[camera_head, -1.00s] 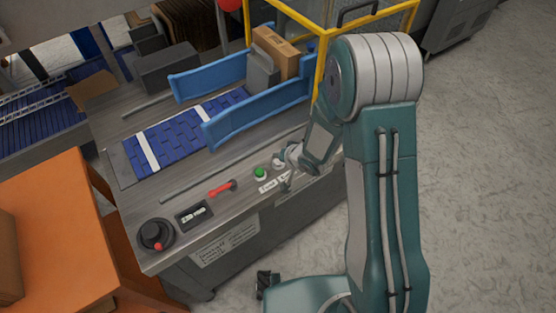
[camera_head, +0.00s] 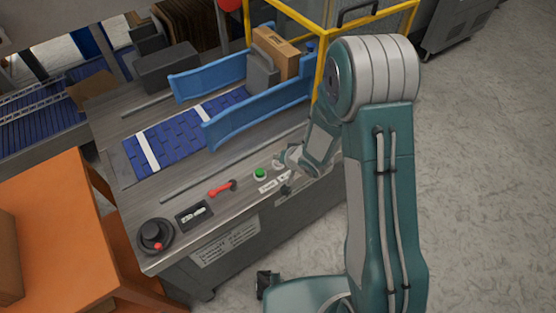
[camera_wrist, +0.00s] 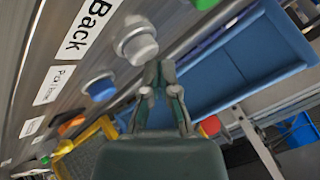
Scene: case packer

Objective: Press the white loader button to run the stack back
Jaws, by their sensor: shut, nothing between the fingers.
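The white loader button (camera_wrist: 137,45) is a pale round cap on a grey collar, beside a label reading "Back" (camera_wrist: 85,30) in the wrist view. In the head view the white button (camera_head: 277,163) is small and partly blocked by my wrist. My gripper (camera_wrist: 158,70) is shut and empty. Its fingertips are just right of and below the white cap in the wrist view; I cannot tell whether they touch it. In the head view my gripper is small and hard to make out over the panel's front edge. A brown carton (camera_head: 276,52) stands upright between the blue rails.
A green button (camera_head: 260,174) sits left of the white one, and a blue button (camera_wrist: 100,89) on its other side. Blue guide rails (camera_head: 258,115) and a yellow frame (camera_head: 322,50) stand behind.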

